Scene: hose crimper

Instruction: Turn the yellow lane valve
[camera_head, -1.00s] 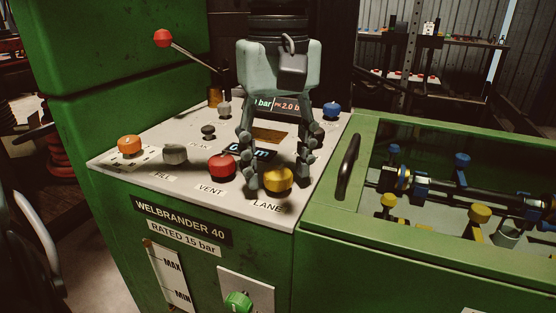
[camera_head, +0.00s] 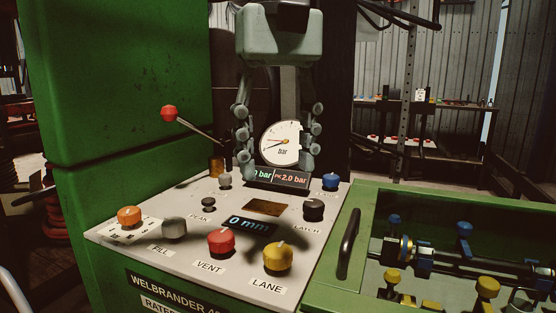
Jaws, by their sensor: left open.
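The yellow lane valve (camera_head: 278,256) is a round knob at the front right of the white control panel, above the label LANE. Nothing touches it. My left gripper (camera_head: 279,172) points down over the back of the panel, with its two fingers spread apart and nothing between them. It is above and behind the yellow knob in the picture, clear of it. A round bar gauge (camera_head: 281,144) and the pressure display (camera_head: 283,179) show between and below the fingers. My right gripper is not in the picture.
A red vent knob (camera_head: 221,240), a grey fill knob (camera_head: 174,228) and an orange knob (camera_head: 129,216) stand to the left. A red-tipped lever (camera_head: 169,113) rises at the back left. The green bay (camera_head: 349,269) with a black handle (camera_head: 349,243) lies right.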

